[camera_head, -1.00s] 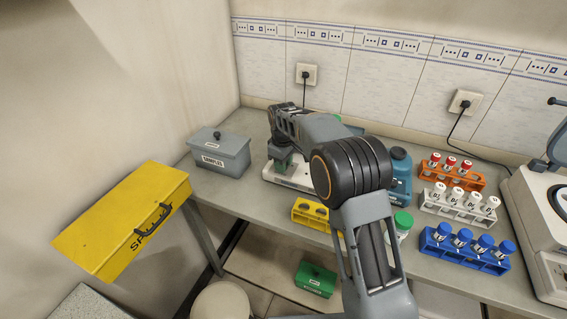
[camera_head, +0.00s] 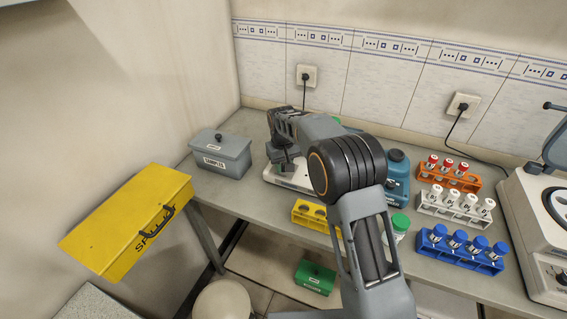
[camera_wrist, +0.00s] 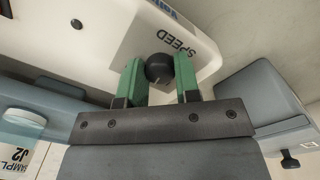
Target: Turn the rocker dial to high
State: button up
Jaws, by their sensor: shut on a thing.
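The rocker dial (camera_wrist: 159,68) is a small round black knob on the white rocker body (camera_wrist: 110,35), beside the printed word SPEED. A light pointer mark shows on the dial's lower edge in the wrist view. My gripper (camera_wrist: 160,75) has green finger pads on either side of the dial and is shut on it. In the head view my gripper (camera_head: 284,160) is over the left end of the white rocker (camera_head: 290,181), and my arm hides the dial and much of the rocker there.
A grey SAMPLES box (camera_head: 222,156) stands left of the rocker. A yellow rack (camera_head: 312,214) is in front, and a blue bottle (camera_head: 397,178) is to the right. Orange (camera_head: 450,178), white (camera_head: 455,208) and blue (camera_head: 460,254) tube racks stand farther right.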

jog(key=m+p, duration=0.1)
jog(key=m, duration=0.4)
jog(key=shift+a+m, duration=0.1)
jog(key=shift+m, duration=0.2)
jog(key=m, duration=0.4)
jog(key=shift+m, duration=0.7)
jog(key=o, duration=0.9)
jog(key=r, duration=1.4)
jog(key=shift+w+a, duration=0.15)
jog(key=shift+a, duration=0.05)
jog(key=shift+f, duration=0.1)
